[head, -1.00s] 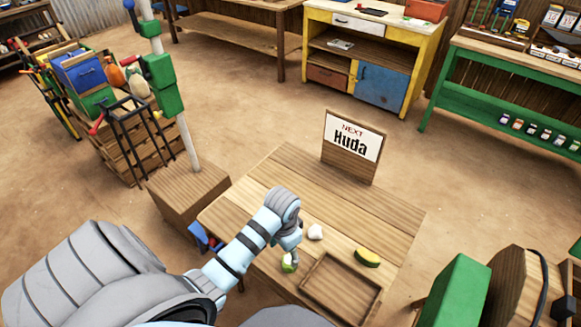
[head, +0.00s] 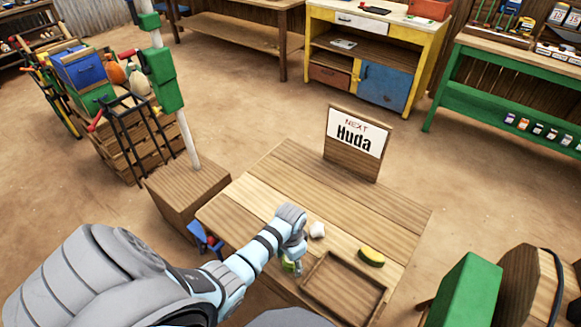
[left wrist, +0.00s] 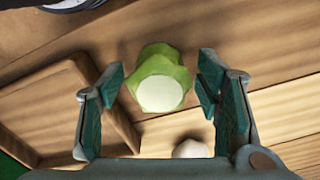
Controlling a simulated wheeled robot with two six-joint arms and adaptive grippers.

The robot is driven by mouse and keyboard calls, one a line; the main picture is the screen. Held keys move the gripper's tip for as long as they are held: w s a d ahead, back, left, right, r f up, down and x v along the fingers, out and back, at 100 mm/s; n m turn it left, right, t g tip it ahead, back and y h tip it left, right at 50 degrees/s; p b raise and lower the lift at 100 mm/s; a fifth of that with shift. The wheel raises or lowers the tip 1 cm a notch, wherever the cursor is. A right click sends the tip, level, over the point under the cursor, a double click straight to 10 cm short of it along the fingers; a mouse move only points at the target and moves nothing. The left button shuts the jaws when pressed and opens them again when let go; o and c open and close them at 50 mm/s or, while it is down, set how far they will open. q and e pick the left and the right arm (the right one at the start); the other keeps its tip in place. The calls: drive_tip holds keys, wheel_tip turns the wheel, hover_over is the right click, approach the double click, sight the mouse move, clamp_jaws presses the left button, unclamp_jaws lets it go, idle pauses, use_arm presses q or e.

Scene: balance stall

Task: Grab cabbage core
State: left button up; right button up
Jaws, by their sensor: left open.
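The cabbage core (left wrist: 161,80) is a light green piece with a pale round cut face. In the left wrist view it lies on the wooden table between the tips of my left gripper (left wrist: 162,88), with a gap to each finger. In the head view the core (head: 288,265) is partly hidden under my left gripper (head: 298,264), which points down at the table's near side. The left gripper is open and empty. My right gripper is not in view.
A shallow wooden tray (head: 344,287) sits right of the core. A "Next Huda" sign (head: 356,136) stands at the table's far edge. The table's left part is clear.

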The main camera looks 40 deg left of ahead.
use_arm(q)
drive_tip(key=c, duration=1.3)
drive_tip(key=shift+o, duration=0.2)
drive_tip(key=shift+r, duration=0.1)
